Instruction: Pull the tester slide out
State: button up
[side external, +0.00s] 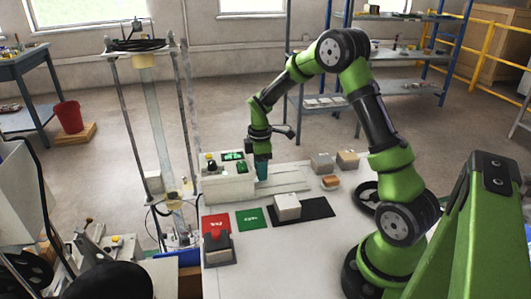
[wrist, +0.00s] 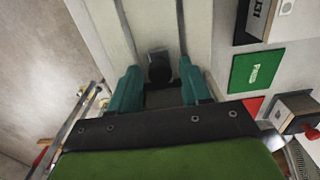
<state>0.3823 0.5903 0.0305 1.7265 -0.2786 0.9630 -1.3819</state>
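In the wrist view a pale slide (wrist: 148,22) runs between two rails, with a dark knob (wrist: 160,67) at its near end. My gripper (wrist: 162,84) has its two teal fingers apart, one on each side of the knob, with visible gaps. I cannot tell the exact height of the fingertips against the knob. In the side view my gripper (side external: 262,172) points down at the right side of the white tester (side external: 228,190), which has green-lit displays on top. The knob is not distinguishable in the side view.
A red mat (side external: 214,225) and a green mat (side external: 250,217) lie in front of the tester. A grey block (side external: 287,206) sits on a black mat (side external: 318,208). More blocks (side external: 322,161) stand at the back right.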

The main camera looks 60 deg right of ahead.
jog(key=c, duration=0.7)
jog(key=shift+s+d, duration=2.05)
jog(key=shift+d, duration=0.15)
jog(key=shift+s+d+r, duration=0.1)
jog(key=shift+s+d, duration=1.9)
jog(key=shift+s, duration=0.1)
jog(key=shift+s+d, duration=0.1)
jog(key=o, duration=0.9)
jog(key=shift+c, duration=0.2)
jog(key=shift+r, duration=2.95)
